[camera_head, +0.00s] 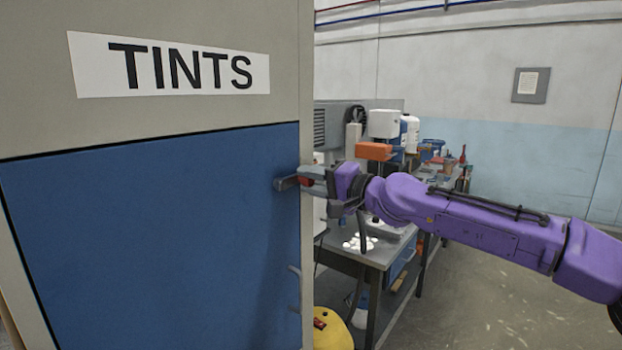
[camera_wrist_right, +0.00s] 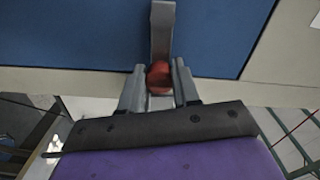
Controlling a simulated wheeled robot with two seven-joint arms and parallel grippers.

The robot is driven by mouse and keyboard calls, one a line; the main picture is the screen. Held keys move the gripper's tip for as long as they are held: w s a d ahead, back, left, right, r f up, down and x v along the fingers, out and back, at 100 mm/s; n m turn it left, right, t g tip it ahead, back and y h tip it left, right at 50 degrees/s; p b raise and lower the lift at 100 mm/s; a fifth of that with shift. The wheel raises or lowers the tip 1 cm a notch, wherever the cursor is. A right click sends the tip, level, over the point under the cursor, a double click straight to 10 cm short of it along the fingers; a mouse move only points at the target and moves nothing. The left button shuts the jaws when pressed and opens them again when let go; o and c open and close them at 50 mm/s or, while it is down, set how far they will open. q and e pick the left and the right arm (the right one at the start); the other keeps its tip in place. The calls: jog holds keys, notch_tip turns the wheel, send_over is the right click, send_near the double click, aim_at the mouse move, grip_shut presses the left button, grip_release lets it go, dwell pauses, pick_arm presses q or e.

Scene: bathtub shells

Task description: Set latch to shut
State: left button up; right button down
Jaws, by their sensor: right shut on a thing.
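The latch (camera_head: 286,184) is a grey lever with a red part, at the right edge of the blue door (camera_head: 150,230) of a grey cabinet labelled TINTS. My right gripper (camera_head: 312,179) comes in from the right and is shut on the latch. In the right wrist view the latch's grey arm (camera_wrist_right: 162,30) reaches over the blue door, and its red part (camera_wrist_right: 159,74) sits between the two fingers of the right gripper (camera_wrist_right: 158,80). The door looks flush with the cabinet frame. My left gripper is not in view.
A grey workbench (camera_head: 375,255) with bottles, tubs and an orange object stands behind my right gripper. A yellow object (camera_head: 332,330) sits low beside the cabinet. The floor (camera_head: 480,300) at the right is mostly clear below my arm.

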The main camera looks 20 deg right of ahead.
jog(key=shift+a+f, duration=0.15)
jog(key=shift+f, duration=0.25)
jog(key=c, duration=1)
grip_release()
jog(key=shift+o, duration=0.9)
jog(key=shift+r, duration=0.15)
jog(key=b+v, duration=0.2)
jog(key=v, duration=0.8)
jog(key=shift+b, duration=0.35)
jog(key=shift+s+d, duration=0.15)
jog(key=shift+d, duration=0.1)
